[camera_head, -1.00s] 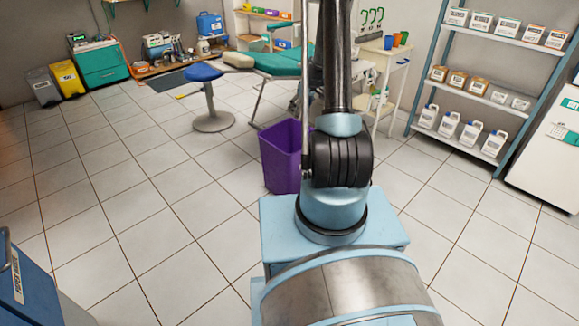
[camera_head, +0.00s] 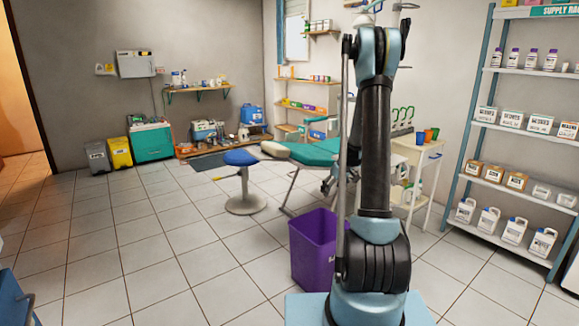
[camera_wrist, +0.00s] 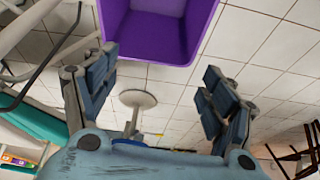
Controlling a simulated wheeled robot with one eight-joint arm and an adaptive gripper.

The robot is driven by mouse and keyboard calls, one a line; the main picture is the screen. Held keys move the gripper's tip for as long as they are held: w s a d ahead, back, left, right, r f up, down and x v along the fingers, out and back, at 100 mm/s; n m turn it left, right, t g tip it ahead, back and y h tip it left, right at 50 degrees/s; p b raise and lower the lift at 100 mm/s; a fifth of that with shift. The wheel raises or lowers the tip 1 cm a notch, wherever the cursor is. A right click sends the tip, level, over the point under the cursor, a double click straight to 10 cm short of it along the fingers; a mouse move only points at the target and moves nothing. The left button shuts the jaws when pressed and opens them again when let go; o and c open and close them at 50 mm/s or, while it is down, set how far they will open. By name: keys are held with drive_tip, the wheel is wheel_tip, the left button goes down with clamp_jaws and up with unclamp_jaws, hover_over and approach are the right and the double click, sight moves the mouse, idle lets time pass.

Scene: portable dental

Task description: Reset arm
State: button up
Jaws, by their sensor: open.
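My arm stands upright in the middle of the head view, and its upper end folds over near the top edge. My gripper (camera_wrist: 158,78) shows in the wrist view with its two blue-grey fingers spread wide apart. It is open and nothing is between the fingers. The wrist view looks upside down across the room, with the floor above the fingers. In the head view the gripper's fingers cannot be made out.
A purple bin (camera_head: 312,250) stands on the floor beside my arm. A blue stool (camera_head: 242,180) and a teal dental chair (camera_head: 318,153) are behind it. A small white cart (camera_head: 420,165) and a supply shelf (camera_head: 484,185) stand at the right.

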drive_tip(key=s+a+r+m, duration=0.1)
drive_tip(key=s+r, duration=0.4)
drive_tip(key=s, duration=0.3)
drive_tip(key=s+a+r+m+h, duration=0.1)
drive_tip(key=s+r, duration=0.4)
drive_tip(key=s, duration=0.3)
drive_tip(key=s+a+r+m, duration=0.1)
drive_tip(key=s+r, duration=0.4)
drive_tip(key=s, duration=0.3)
drive_tip(key=s+f+m, duration=0.1)
drive_tip(key=s+f, duration=0.1)
drive_tip(key=s, duration=1)
drive_tip(key=s+f+m+g+h, duration=0.1)
drive_tip(key=s+f+m, duration=0.1)
drive_tip(key=s, duration=1)
drive_tip(key=shift+d+f, duration=0.3)
drive_tip(key=shift+f, duration=0.2)
drive_tip(key=shift+w+f, duration=0.2)
drive_tip(key=shift+w, duration=0.15)
drive_tip(key=shift+c, duration=0.6)
